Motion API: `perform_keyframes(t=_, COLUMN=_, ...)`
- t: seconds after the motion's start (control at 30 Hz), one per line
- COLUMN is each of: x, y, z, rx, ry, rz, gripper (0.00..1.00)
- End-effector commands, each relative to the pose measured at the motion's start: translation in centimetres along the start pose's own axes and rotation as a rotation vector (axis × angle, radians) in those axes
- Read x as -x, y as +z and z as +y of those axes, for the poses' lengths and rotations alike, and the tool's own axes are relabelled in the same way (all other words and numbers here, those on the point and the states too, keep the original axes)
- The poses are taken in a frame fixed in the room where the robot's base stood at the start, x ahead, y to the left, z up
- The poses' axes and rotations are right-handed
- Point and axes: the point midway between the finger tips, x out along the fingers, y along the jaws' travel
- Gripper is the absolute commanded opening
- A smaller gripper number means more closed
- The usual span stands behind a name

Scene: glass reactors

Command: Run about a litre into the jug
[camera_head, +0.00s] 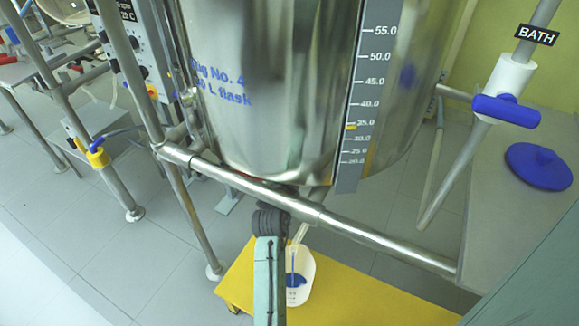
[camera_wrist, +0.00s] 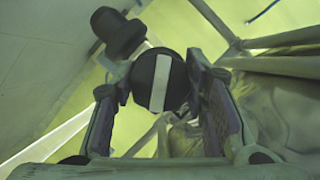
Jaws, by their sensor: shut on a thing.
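The jug (camera_head: 300,283) is a white translucent beaker on a yellow platform, below the big steel vessel (camera_head: 280,80). A pipe end (camera_head: 300,233) sits above its mouth. A thin blue line drops inside the jug to a blue patch low down; it looks like liquid running in. In the wrist view my gripper (camera_wrist: 155,86) is shut on a round dark valve knob (camera_wrist: 147,92) with a white stripe across it. In the head view my fingers and this knob are not clearly seen.
A steel rail (camera_head: 370,236) crosses in front of the vessel. The yellow platform (camera_head: 400,307) has free room right of the jug. A blue-handled valve (camera_head: 507,110) near the BATH label, a blue lid (camera_head: 540,165) and a number scale (camera_head: 368,85) stand at right. Another dark knob (camera_wrist: 118,33) shows beyond my gripper.

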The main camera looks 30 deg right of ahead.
Motion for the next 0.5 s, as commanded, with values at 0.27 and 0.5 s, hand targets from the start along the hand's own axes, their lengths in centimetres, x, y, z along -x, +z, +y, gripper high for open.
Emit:
perform_keyframes(t=0.27, x=0.03, y=0.03, z=0.0, rx=0.067, ry=0.027, rz=-0.001, gripper=0.12)
perform_keyframes(t=0.5, x=0.02, y=0.02, z=0.0, rx=0.066, ry=0.027, rz=-0.001, gripper=0.51)
